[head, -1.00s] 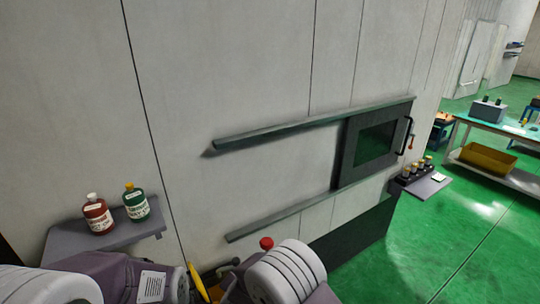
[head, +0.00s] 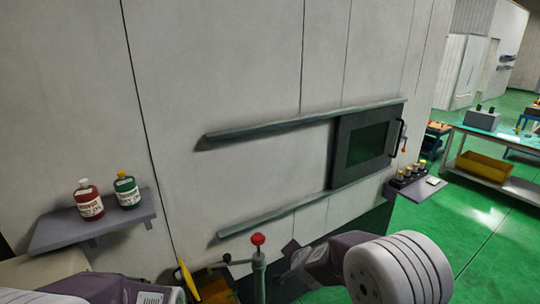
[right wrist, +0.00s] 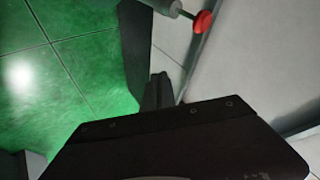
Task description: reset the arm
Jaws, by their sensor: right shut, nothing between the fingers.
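My right gripper (right wrist: 158,90) shows in the right wrist view with its fingers together and nothing between them. It points toward the foot of the pale machine wall and the green floor. In the head view my right arm comes in from the bottom right, its fingertips not clearly seen. A red-knobbed lever (head: 258,240) stands just left of that arm, and its red knob (right wrist: 202,21) shows at the top of the right wrist view, apart from the fingers. Part of my left arm shows at the bottom left of the head view; its gripper is out of sight.
A grey shelf (head: 108,227) at left holds a red bottle (head: 88,200) and a green bottle (head: 127,190). A dark sliding door (head: 366,147) sits between two rails. A small shelf (head: 418,189) holds several dark bottles. Open green floor (head: 470,245) lies at right.

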